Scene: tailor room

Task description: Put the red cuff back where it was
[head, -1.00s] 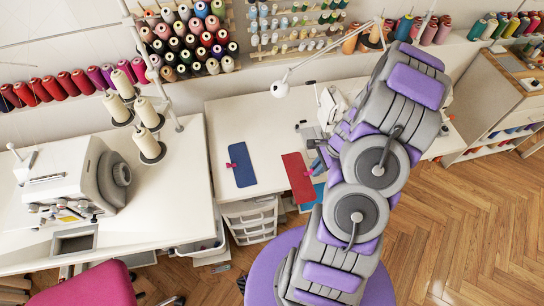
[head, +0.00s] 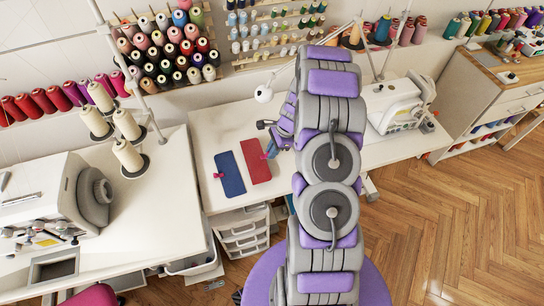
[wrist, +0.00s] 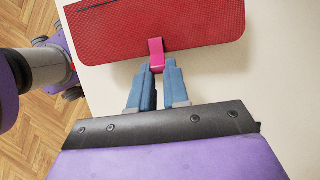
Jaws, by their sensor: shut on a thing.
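The red cuff (head: 256,161) is a flat red panel at the left part of the middle white table, just right of the blue cuff (head: 230,174) and roughly parallel to it. I cannot tell whether it touches the tabletop. In the wrist view the red cuff (wrist: 160,28) spreads across the top, with a pink tab (wrist: 156,54) on its near edge. My gripper (wrist: 160,72) has its blue fingers closed on this tab. In the head view my gripper (head: 271,148) is at the cuff's right edge, partly hidden by my arm. The blue cuff also has a pink tab.
The white table (head: 205,130) has bare top around the cuffs. A sewing machine (head: 400,105) stands at its right, and a lamp (head: 264,94) hangs over its back. Another table with a serger (head: 75,195) and cream thread cones (head: 128,155) is at left. White drawers (head: 243,232) are below.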

